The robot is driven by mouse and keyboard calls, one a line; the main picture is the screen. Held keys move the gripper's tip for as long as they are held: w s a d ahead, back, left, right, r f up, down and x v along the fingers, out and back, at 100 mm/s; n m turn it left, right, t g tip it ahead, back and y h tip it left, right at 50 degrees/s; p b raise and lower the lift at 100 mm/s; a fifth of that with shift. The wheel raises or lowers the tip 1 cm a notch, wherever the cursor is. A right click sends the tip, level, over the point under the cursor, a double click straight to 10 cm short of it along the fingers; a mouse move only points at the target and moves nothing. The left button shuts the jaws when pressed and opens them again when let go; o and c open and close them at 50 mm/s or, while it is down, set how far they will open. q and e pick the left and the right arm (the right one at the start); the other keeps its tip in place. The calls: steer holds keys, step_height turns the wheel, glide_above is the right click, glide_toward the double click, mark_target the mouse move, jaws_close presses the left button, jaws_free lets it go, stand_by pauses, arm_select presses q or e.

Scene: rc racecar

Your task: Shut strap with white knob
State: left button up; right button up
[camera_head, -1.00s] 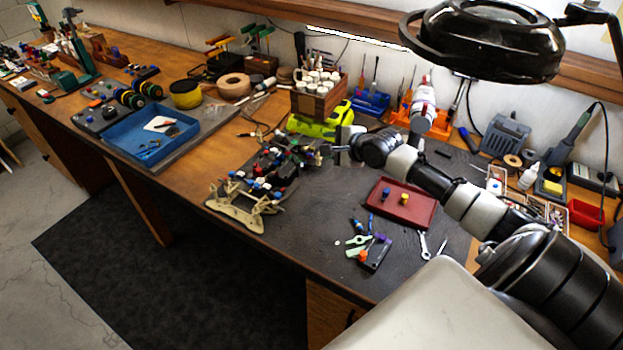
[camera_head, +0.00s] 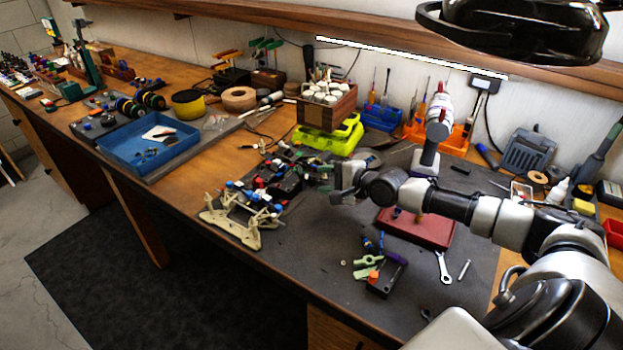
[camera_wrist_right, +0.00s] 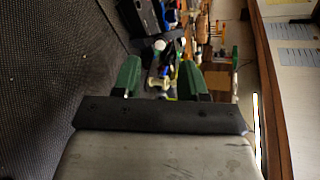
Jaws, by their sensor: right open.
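The RC car chassis (camera_head: 275,182) sits on a pale stand (camera_head: 232,226) on the dark mat. It carries small blue, red and white parts. My right gripper (camera_head: 324,177) is open beside the chassis's right end, pointing left at it. In the right wrist view its green fingers (camera_wrist_right: 160,80) are apart. A white knob (camera_wrist_right: 159,45) shows beyond the fingertips, beside a dark band that may be the strap (camera_wrist_right: 174,37). A pale part (camera_wrist_right: 153,80) appears between the fingers; I cannot tell whether it touches them. My left gripper is out of view.
A yellow-green case (camera_head: 335,138) under a wooden box of white pots (camera_head: 325,108) stands behind my right gripper. A red tray (camera_head: 425,232) lies under my right arm. Loose tools (camera_head: 380,270) lie in front. The mat between chassis and tools is clear.

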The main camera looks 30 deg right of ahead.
mark_target(307, 177)
steer(key=shift+x, duration=2.6)
steer(key=shift+c, duration=0.2)
jaws_close()
